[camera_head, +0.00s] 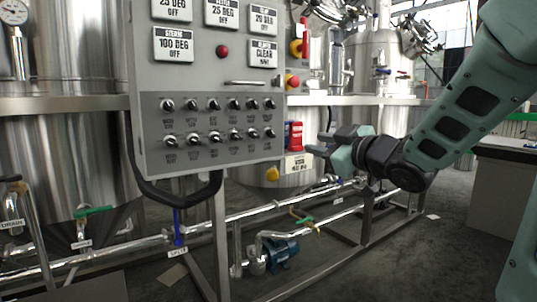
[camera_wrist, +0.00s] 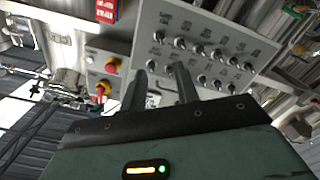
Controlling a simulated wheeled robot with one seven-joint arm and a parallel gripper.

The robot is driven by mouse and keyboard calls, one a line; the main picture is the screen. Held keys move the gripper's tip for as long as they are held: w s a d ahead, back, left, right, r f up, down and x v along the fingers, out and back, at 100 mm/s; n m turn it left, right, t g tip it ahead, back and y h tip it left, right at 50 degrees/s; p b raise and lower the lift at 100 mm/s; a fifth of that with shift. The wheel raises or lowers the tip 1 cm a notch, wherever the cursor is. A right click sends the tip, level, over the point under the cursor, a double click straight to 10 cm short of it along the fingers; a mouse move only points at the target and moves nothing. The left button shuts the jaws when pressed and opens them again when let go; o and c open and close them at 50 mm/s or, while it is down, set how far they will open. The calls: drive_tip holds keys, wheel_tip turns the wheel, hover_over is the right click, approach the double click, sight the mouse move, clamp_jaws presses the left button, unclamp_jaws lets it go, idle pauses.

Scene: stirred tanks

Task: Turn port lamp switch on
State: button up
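The grey control panel (camera_head: 215,165) carries two rows of small black knob switches in the head view. Upper-row knobs (camera_head: 213,104) and lower-row knobs (camera_head: 215,138) have labels too small to read, so I cannot tell which one is the port lamp switch. The panel also shows in the wrist view (camera_wrist: 205,25), with its knobs (camera_wrist: 218,50) beyond and to the right of my fingers. My gripper (camera_head: 317,143) is to the right of the panel, apart from it. Its two fingers stand apart with nothing between them, also in the wrist view (camera_wrist: 161,74).
A red button (camera_head: 222,51), a handle bar (camera_head: 245,83) and display plates are above the knobs. Floor is free at lower right.

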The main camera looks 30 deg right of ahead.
drive_tip(key=p, duration=1.8)
approach(274, 134)
drive_tip(key=shift+w+r, duration=0.2)
drive_tip(key=shift+r, duration=0.05)
drive_tip(key=w, duration=0.8)
drive_tip(key=shift+w+a+f, duration=0.15)
drive_tip(key=shift+w+f, duration=0.15)
drive_tip(key=shift+w, duration=0.05)
drive_tip(key=shift+c, duration=0.3)
clamp_jaws()
